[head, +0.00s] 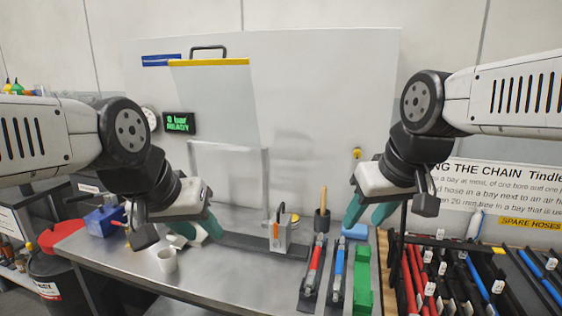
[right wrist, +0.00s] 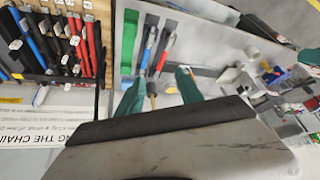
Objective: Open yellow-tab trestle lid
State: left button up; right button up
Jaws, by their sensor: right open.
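A clear upright panel with a yellow strip (head: 209,62) along its top edge stands behind the bench, with a black handle (head: 209,50) just above it. I cannot tell for sure that this is the yellow-tab lid, or how it is hinged. My left gripper (head: 197,235) is over the left part of the bench, below the panel; its teal fingers look apart, with nothing clearly held. My right gripper (head: 368,218) is open and empty above the right part of the bench. Its spread fingers also show in the right wrist view (right wrist: 160,80). Both grippers are well away from the yellow strip.
The metal bench (head: 225,285) holds a white cup (head: 167,261), a grey block with a handle (head: 280,235), red and blue tools (head: 314,265) and a green block (head: 362,280). A hose rack (head: 450,270) stands at right. A red-lidded bin (head: 60,235) stands at left.

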aim_at(413, 240)
jog(key=i+z, duration=0.1)
jog(key=z, duration=0.95)
jog(key=l, duration=0.1)
